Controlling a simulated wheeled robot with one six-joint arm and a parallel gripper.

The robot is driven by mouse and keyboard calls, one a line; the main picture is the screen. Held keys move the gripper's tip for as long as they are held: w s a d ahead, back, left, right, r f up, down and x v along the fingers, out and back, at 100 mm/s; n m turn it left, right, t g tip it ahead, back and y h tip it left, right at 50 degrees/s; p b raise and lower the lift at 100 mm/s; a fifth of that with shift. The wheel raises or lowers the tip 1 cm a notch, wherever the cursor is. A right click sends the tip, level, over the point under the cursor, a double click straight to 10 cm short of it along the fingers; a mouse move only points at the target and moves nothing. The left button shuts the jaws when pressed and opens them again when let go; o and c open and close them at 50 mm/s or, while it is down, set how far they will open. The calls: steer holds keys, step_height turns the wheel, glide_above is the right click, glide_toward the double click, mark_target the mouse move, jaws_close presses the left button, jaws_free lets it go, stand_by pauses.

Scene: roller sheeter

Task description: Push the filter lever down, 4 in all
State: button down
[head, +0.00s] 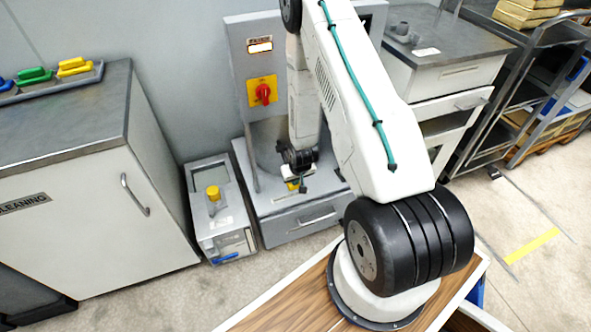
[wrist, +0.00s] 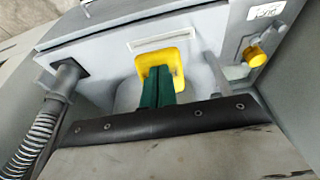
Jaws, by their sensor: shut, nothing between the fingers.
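My gripper (head: 304,186) is at the low front of the grey machine (head: 249,75) in the head view. In the wrist view its two green fingers (wrist: 157,92) are together and empty. Just beyond them is a yellow piece (wrist: 185,57), which may be the filter lever; the fingers overlap it in the picture, and I cannot tell whether they touch. A bit of yellow also shows beside the gripper in the head view (head: 292,186). The lever's tilt cannot be made out, and my arm hides part of the machine.
A small grey unit with a yellow knob (head: 213,193) stands on the floor left of the machine. A yellow knob also shows in the wrist view (wrist: 256,56). A ribbed hose (wrist: 40,135) runs at the left there. A white cabinet (head: 90,190) stands farther left.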

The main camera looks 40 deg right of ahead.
steer(key=s+a+r, duration=0.2)
steer(key=s+r, duration=0.5)
steer(key=r, duration=0.4)
steer(key=shift+r, duration=0.35)
